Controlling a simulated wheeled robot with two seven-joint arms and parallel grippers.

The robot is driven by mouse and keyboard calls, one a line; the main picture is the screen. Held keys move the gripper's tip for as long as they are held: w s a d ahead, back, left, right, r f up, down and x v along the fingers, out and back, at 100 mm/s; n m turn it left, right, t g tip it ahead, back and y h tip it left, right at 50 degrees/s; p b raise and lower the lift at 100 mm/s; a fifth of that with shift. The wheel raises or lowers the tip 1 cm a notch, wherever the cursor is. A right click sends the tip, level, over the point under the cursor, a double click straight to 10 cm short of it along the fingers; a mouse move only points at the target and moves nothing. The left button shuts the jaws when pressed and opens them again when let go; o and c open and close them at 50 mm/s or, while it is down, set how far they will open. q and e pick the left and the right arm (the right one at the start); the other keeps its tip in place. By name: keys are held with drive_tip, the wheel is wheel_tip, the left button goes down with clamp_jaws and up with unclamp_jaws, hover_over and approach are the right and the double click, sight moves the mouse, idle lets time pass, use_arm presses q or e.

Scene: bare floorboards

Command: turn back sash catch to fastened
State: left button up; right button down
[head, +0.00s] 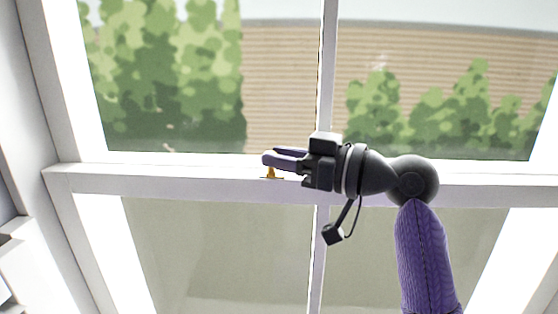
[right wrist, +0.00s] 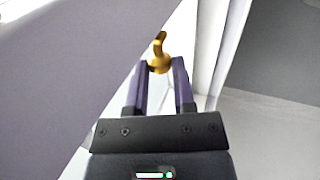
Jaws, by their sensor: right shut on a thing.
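The sash catch (head: 271,173) is a small brass fitting on the white meeting rail of the window, left of the centre bar in the head view. My right gripper (head: 268,158) reaches it from the right and hides most of it. In the right wrist view the catch (right wrist: 158,55) shows as a gold round base with a curved lever, at the tips of the two fingers of my right gripper (right wrist: 160,75). The fingers are shut on the catch. I cannot tell its exact angle. My left gripper is in neither view.
The white meeting rail (head: 140,179) runs across the window, with a vertical glazing bar (head: 327,60) crossing behind my right gripper. Glass panes fill the space above and below. The white window frame (head: 38,100) stands at the left. The lower left is free of my arms.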

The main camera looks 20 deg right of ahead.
drive_tip(key=shift+f, duration=0.1)
idle(0.3)
drive_tip(key=shift+c, duration=2.3)
unclamp_jaws()
drive_tip(key=b+v, duration=0.4)
drive_tip(key=v, duration=0.6)
drive_tip(key=shift+b, duration=0.4)
drive_tip(key=shift+w, duration=0.1)
